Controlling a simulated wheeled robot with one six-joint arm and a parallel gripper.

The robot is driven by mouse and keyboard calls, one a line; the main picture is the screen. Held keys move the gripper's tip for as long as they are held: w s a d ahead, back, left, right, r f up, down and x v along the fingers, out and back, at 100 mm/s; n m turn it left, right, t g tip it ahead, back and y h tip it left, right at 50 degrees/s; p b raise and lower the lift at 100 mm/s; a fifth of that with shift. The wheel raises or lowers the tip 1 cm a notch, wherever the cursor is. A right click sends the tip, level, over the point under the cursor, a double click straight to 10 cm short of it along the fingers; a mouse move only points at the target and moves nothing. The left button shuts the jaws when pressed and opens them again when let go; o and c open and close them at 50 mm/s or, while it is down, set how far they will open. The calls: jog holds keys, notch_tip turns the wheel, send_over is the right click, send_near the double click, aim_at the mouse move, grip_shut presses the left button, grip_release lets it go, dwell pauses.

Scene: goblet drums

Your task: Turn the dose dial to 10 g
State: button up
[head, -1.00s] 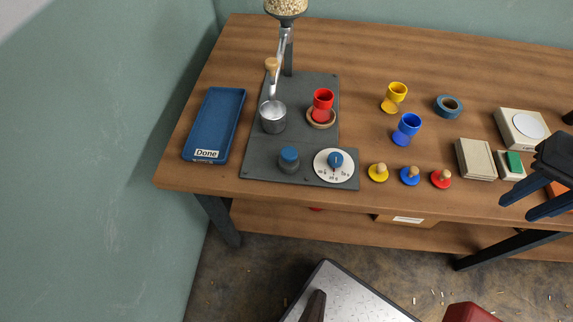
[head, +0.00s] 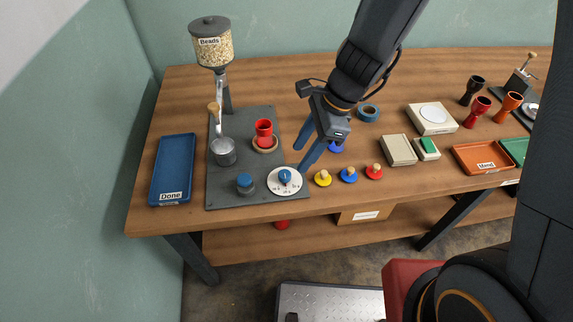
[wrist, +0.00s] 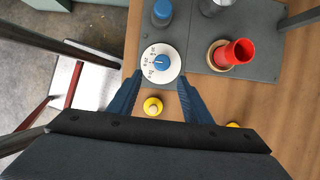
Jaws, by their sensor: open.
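The dose dial (head: 285,181) is a white disc with a blue knob and small dose marks, set on the front right of the grey base plate (head: 226,196). It also shows in the wrist view (wrist: 161,63), where the marks are too small to read surely. My gripper (head: 308,158) is open and empty, with blue fingers, above and just behind and right of the dial in the head view. In the wrist view the fingertips (wrist: 160,80) sit to either side of the dial's near edge, apart from the knob.
A blue button-like knob (head: 245,182) stands left of the dial. Behind are a red goblet (head: 264,131), a metal cup (head: 223,151) and the bead hopper (head: 213,48). Yellow (head: 323,178), blue (head: 348,175) and red (head: 374,171) lids lie to the right. A blue Done tray (head: 172,168) is at left.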

aim_at(285, 174)
jog(key=shift+m, duration=0.5)
jog(key=x, duration=0.8)
jog(key=shift+w+a+b, duration=0.1)
jog(key=shift+a+b, duration=0.2)
jog(key=shift+a, duration=0.15)
jog(key=c, duration=1)
